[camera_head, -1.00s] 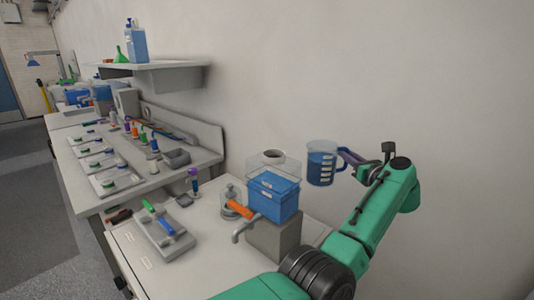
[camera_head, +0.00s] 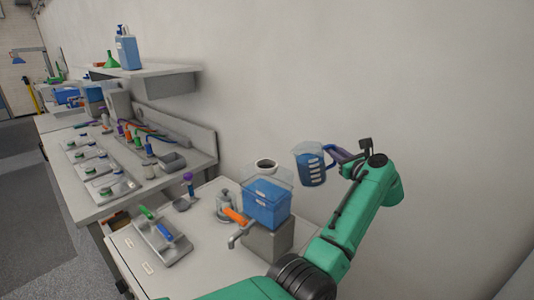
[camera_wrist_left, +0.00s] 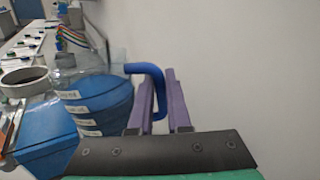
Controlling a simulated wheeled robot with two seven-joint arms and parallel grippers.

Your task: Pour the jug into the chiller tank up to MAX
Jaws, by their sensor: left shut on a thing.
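The jug (camera_head: 311,170) is clear with white marks and holds blue liquid. It is in the air to the right of the chiller tank and a little higher, with its top leaning left toward the tank. The chiller tank (camera_head: 268,204) is a clear box with blue liquid, a round opening (camera_head: 265,164) on top and white labels on its front. My left gripper (camera_head: 337,156) is shut on the jug's blue handle (camera_wrist_left: 158,88), which shows between the purple fingers in the left wrist view. No stream of liquid shows. My right gripper is not in view.
The tank stands on a grey block (camera_head: 268,242) with a tap (camera_head: 238,235) and orange handle in front. A metal-lidded jar (camera_head: 226,203) and a grey tray (camera_head: 163,240) are to the left. A wall is behind; a shelf (camera_head: 150,74) is at upper left.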

